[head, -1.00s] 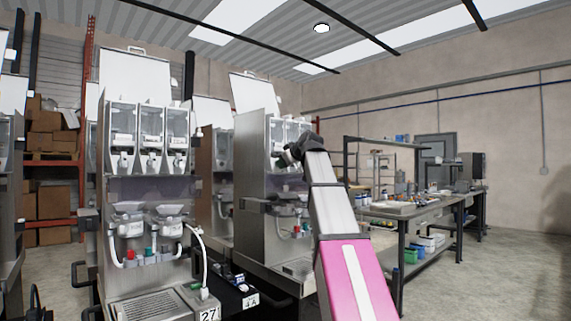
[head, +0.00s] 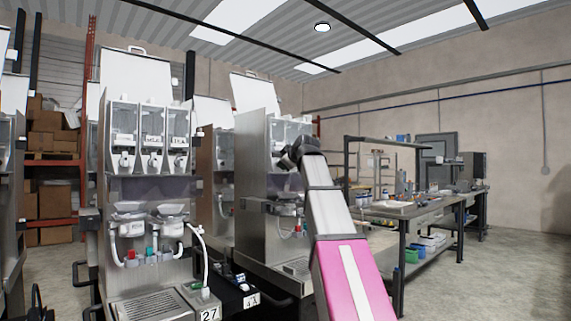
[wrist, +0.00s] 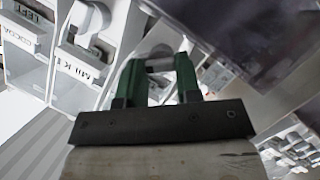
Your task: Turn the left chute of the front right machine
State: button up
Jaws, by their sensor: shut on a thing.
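In the wrist view, my gripper (wrist: 157,72) has its two green fingers on either side of a white chute (wrist: 158,54) and is shut on it. I cannot tell from its own label which chute this is. Two other canisters show at the upper left, with labels reading "COCOA" and "MILK 1" (wrist: 88,66); another white chute (wrist: 90,17) hangs from one of them. In the head view, my arm reaches to the canister row of the right machine (head: 252,165); my dark wrist hides the chute and fingertips there.
A second dispenser (head: 150,225) marked 27 stands at the left, with three canisters and a drip tray. A workbench (head: 425,208) with tools and bins stands at the right. Open floor (head: 480,275) lies in front of it. Boxes on shelving (head: 47,135) stand far left.

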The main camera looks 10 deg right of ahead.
jog(key=o, duration=0.9)
jog(key=v, duration=1.1)
jog(key=shift+c, duration=0.2)
